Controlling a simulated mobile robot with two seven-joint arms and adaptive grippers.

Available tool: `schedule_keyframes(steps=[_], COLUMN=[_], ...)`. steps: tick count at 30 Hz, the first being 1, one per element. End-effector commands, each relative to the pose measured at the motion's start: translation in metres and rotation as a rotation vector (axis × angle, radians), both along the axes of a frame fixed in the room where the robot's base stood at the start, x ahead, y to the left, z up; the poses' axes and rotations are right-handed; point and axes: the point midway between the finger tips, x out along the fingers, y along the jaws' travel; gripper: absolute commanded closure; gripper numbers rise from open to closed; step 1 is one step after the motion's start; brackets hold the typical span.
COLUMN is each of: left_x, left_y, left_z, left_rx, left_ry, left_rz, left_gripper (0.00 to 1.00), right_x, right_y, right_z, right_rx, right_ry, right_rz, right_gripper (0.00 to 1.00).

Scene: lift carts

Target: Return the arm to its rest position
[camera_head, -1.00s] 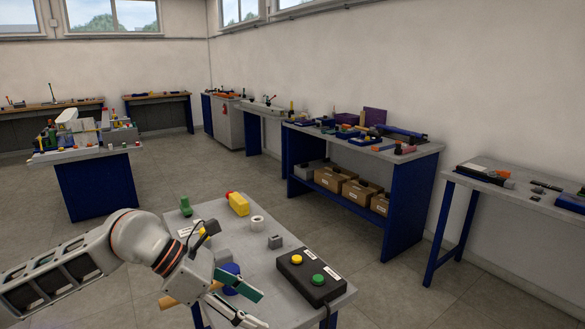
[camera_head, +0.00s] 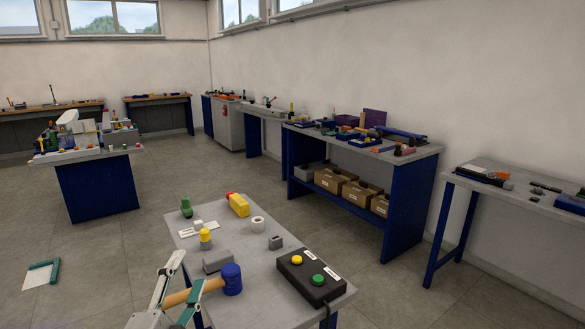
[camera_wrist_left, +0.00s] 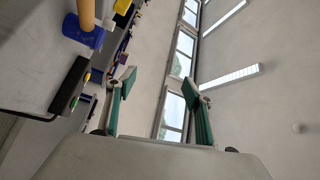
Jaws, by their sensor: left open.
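My left gripper (camera_head: 188,270) is at the bottom left of the head view, in front of the near table (camera_head: 265,262). Its fingers are spread and point upward, with nothing between them. In the left wrist view the gripper (camera_wrist_left: 160,88) also shows open and empty, against the wall and windows. A mallet with a blue head (camera_head: 231,280) lies on the table, its wooden handle partly behind the fingers. My right gripper is not in view.
The near table carries a black box with yellow and green buttons (camera_head: 310,279), a yellow item (camera_head: 239,204), a white roll (camera_head: 257,223) and grey blocks. A white, green-edged item (camera_head: 41,274) appears on the floor at left.

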Motion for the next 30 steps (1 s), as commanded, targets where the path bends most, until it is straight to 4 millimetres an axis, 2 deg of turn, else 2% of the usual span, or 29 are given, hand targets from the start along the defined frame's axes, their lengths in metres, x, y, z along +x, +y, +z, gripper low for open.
schedule_keyframes(steps=[1, 3, 6, 9, 15, 26, 27, 30], left_x=[-0.009, -0.025, -0.055, -0.087, -0.138, -0.216, -0.219, -0.21], left_y=[0.02, 0.047, 0.08, 0.102, 0.128, 0.153, 0.153, 0.139], left_z=[-0.028, -0.066, -0.117, -0.155, -0.202, -0.249, -0.254, -0.266], left_rx=[-0.05, -0.111, -0.178, -0.223, -0.268, -0.302, -0.31, -0.347], left_ry=[0.092, 0.218, 0.388, 0.525, 0.705, 0.932, 0.945, 0.936], left_rz=[0.063, 0.149, 0.265, 0.355, 0.472, 0.612, 0.614, 0.568], left_gripper=[0.47, 0.47, 0.47, 0.47, 0.47, 0.47, 0.47, 0.47], right_x=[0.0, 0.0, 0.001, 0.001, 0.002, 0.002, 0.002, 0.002], right_y=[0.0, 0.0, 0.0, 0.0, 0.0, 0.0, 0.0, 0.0], right_z=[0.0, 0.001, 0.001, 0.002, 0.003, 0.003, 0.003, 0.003], right_rx=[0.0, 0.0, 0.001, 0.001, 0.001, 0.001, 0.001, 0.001], right_ry=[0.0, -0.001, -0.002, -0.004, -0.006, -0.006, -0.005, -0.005], right_rz=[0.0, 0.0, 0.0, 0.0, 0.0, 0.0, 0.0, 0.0], right_gripper=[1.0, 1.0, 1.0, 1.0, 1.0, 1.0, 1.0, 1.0])
